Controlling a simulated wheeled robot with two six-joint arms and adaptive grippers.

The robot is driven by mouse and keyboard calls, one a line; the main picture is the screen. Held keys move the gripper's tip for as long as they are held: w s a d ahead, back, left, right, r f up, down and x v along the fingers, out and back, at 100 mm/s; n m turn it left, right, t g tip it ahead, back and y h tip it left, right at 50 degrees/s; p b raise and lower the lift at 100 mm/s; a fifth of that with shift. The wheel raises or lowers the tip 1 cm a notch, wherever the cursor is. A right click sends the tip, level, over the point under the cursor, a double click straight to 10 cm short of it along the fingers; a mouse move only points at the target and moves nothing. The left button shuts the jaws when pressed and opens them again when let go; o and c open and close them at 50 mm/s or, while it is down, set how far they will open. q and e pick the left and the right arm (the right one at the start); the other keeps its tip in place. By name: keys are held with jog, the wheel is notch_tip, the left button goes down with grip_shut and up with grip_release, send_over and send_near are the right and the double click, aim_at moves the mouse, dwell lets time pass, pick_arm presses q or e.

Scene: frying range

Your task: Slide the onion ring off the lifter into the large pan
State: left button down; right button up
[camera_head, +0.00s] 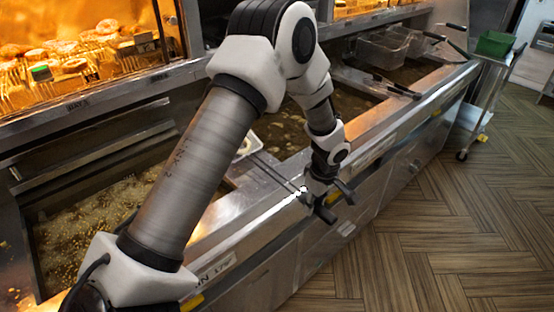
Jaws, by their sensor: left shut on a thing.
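My left gripper (334,204) is over the front edge of the fryer counter, shut on the handle end of the lifter. The lifter's thin metal rods (272,172) run back and left from the gripper. Its pale head (251,140) shows beside my forearm, over the fryer, and is partly hidden by that arm. A small yellowish patch on the head may be the onion ring; too little shows to be sure. A large pan of bubbling oil (95,225) lies at the lower left, partly covered by my arm. My right gripper is not in view.
Another oil vat (285,128) lies behind my left arm. Wire baskets (382,50) with dark handles stand at the far end. A lit shelf of fried food (75,65) is at the upper left. A cart with a green box (495,43) stands right; the wooden floor is clear.

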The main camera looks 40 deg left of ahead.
pick_arm(q)
notch_tip(320, 180, up, 9)
jog(key=p, duration=0.5)
jog(key=shift+f, duration=0.1)
jog(key=shift+s, duration=0.15)
jog(key=shift+f, duration=0.1)
